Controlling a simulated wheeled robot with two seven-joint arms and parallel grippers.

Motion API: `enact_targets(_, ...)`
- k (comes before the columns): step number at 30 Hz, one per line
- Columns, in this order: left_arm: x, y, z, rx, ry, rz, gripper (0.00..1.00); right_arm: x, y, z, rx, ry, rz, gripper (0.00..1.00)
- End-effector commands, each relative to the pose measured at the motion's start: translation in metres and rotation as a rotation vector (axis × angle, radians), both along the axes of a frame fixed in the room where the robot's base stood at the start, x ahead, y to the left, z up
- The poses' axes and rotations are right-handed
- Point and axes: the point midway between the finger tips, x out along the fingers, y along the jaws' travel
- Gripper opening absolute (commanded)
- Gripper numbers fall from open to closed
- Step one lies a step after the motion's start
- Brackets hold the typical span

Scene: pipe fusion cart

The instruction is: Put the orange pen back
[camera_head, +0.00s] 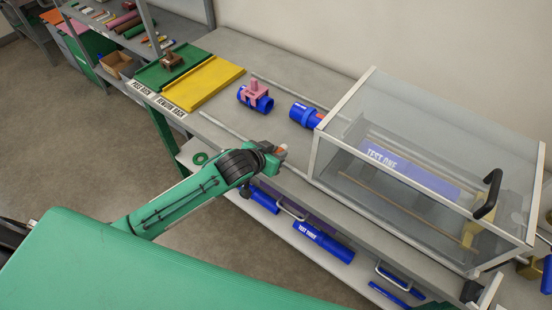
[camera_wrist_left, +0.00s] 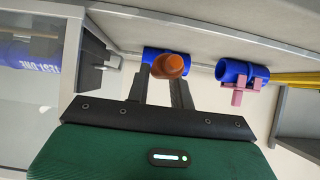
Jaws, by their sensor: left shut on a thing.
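My left gripper (camera_head: 279,153) reaches out over the front part of the cart top, left of the clear test box. In the left wrist view my left gripper (camera_wrist_left: 168,82) is shut on the orange pen (camera_wrist_left: 169,66). The pen shows there end-on, as a round orange end between the fingertips. In the head view only a small orange bit of it shows at the fingers. The rest of the pen is hidden. My right gripper is not in view.
The clear test box (camera_head: 335,140) with a black handle stands right. A blue pipe (camera_head: 302,116) and a blue pipe with a pink clamp (camera_head: 255,97) lie behind the gripper. Yellow (camera_head: 205,82) and green (camera_head: 170,68) trays are at left. Blue pipes (camera_head: 322,243) lie on the lower shelf.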

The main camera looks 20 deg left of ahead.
Motion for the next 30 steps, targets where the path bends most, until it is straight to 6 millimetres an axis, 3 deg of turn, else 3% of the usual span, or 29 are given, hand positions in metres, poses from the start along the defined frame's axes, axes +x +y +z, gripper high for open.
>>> enact_targets(9, 0.000, 0.000, -0.037, 0.000, 0.001, 0.000, 0.00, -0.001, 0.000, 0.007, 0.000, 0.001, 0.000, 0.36)
enact_targets(30, -0.001, 0.000, -0.052, 0.000, 0.001, 0.000, 0.00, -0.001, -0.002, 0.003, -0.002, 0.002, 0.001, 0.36)
